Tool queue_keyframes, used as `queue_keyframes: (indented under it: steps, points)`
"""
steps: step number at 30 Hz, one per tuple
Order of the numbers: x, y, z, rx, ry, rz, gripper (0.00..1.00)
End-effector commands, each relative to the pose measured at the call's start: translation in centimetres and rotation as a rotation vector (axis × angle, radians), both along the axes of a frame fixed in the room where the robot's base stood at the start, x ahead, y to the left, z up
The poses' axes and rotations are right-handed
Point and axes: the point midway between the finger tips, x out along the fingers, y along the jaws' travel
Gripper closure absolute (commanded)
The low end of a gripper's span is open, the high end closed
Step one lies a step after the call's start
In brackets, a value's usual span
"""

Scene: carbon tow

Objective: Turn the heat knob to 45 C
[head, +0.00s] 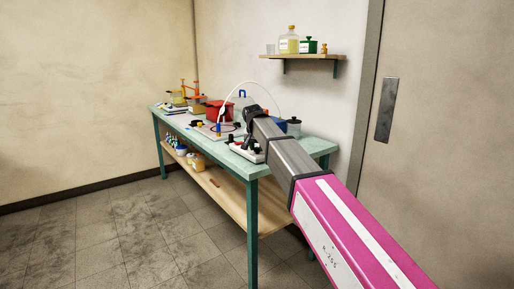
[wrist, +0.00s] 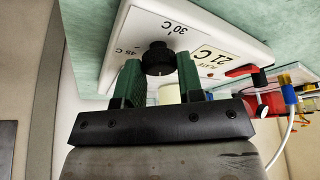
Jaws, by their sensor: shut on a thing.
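The black heat knob (wrist: 157,57) sits on a white panel (wrist: 212,32) in the wrist view. The panel has a "30 C" mark above the knob, a "45 C" mark to its left and a "PLATE 21 C" label to its right. My gripper (wrist: 159,66) has its two green fingers on either side of the knob and is shut on it. I cannot tell where the knob points. In the head view the white unit (head: 246,152) is at the near end of the green bench, and my arm hides the knob.
The green bench (head: 314,143) also carries a red container (head: 214,110) and a looped white tube (head: 262,85). The wrist view shows a red lever (wrist: 254,70) right of the fingers. A wall shelf (head: 304,56) holds bottles. The floor left of the bench is clear.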

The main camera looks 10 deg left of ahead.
Motion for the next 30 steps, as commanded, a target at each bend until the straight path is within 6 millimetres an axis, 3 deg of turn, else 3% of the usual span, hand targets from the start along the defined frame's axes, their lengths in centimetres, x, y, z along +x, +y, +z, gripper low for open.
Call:
queue_keyframes:
  steps: [8, 30]
  points:
    - [-0.08, -0.14, 0.0, 0.001, 0.0, 0.16, 0.89]
    - [0.2, -0.44, 0.01, 0.002, 0.001, 0.854, 0.89]
